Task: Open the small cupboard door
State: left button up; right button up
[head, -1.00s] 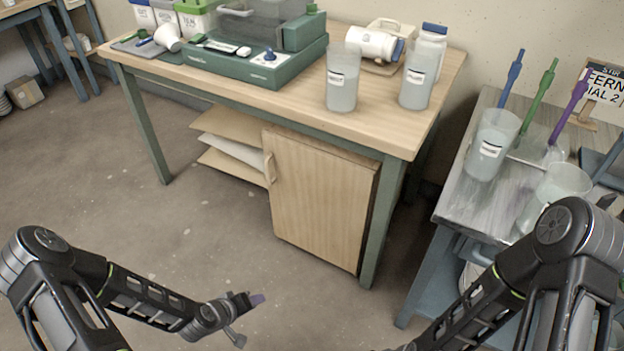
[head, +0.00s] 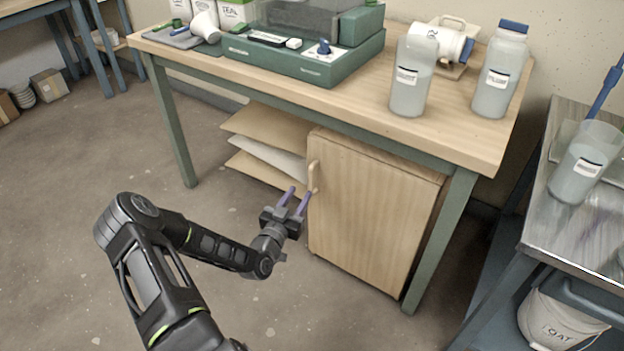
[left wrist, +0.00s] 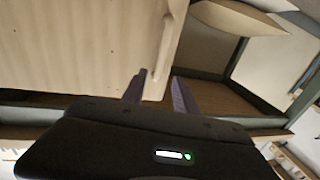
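The small cupboard door (head: 362,212) is a light wood panel under the workbench, and it looks closed. Its wooden handle (head: 313,176) is at the door's upper left edge. My left gripper (head: 297,197) is open, with two purple fingers just in front of and beside the handle. In the left wrist view, the handle (left wrist: 152,75) shows between and beyond the two spread fingers (left wrist: 155,90), near the edge of the door (left wrist: 90,40). I cannot tell whether a finger touches it. My right gripper is not in view.
Open shelves (head: 268,145) with boards are left of the cupboard. The wooden workbench (head: 470,140) above carries a green machine and jars. A grey side table (head: 570,235) stands at right, with a white bucket (head: 558,325) below.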

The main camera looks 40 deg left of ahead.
aim_at(309, 178)
pick_arm(q)
jog(key=b+x, duration=0.1)
jog(key=x, duration=0.6)
jog(key=shift+w+a+b, duration=0.1)
jog(key=shift+w+b, duration=0.2)
jog(key=shift+w, duration=0.05)
jog(key=shift+c, duration=0.5)
grip_shut()
dwell(0.7)
